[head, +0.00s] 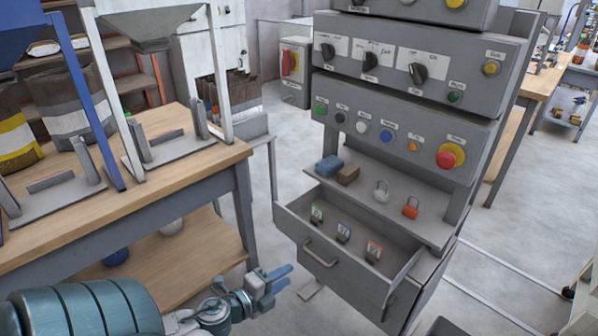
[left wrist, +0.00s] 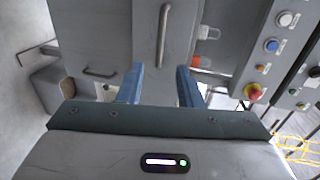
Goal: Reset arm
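My left gripper (head: 279,281) is in the lower middle of the head view, to the left of the open drawer (head: 285,222) and a little below it. In the left wrist view its two blue fingers (left wrist: 158,86) stand apart with nothing between them. The drawer front and its handle (left wrist: 163,35) show beyond the fingertips, apart from them. My left arm comes in from the lower left of the head view. My right gripper is in neither view.
The control cabinet (head: 408,143) carries knobs, buttons and a red emergency stop (head: 450,156). Tagged items lie in the drawer. A wooden workbench (head: 215,160) stands left; grey floor lies between.

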